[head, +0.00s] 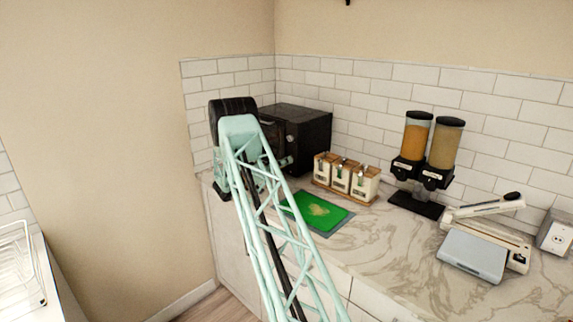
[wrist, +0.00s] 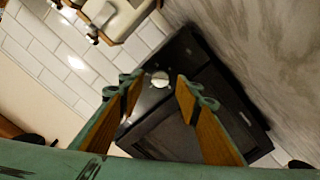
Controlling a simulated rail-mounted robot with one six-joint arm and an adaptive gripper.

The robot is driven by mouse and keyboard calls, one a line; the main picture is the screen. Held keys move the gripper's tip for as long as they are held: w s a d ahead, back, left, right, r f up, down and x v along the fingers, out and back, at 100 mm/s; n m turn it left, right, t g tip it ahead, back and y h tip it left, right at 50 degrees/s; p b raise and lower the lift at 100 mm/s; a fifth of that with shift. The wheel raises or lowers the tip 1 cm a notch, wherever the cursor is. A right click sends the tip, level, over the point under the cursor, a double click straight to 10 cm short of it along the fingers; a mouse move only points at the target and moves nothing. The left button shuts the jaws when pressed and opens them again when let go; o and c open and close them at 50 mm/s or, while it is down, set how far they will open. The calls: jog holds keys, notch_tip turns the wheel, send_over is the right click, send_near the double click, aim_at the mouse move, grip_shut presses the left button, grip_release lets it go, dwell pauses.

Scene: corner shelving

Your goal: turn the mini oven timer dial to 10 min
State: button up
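The black mini oven (head: 308,126) stands in the back corner of the counter, partly hidden behind my arm. A pale round knob on its front (head: 290,138) shows small in the head view. In the wrist view the oven (wrist: 240,100) appears tilted, and the white knob (wrist: 160,79) lies between my two fingertips. My gripper (wrist: 158,80) is open, its wooden-coloured fingers on either side of the knob with a visible gap to each. I cannot tell how far the tips are from the panel. The dial's markings and pointer are too small to read.
Three white canisters on a wooden stand (head: 322,184) are right of the oven. A green cutting board (head: 328,211) lies before them. Two dispensers (head: 444,148), a grey scale (head: 474,254) and a white appliance (head: 505,236) stand farther right. Tiled walls close the corner.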

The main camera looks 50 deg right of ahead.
jog(key=shift+s+d, duration=0.15)
jog(key=shift+d, duration=1)
jog(key=c, duration=0.9)
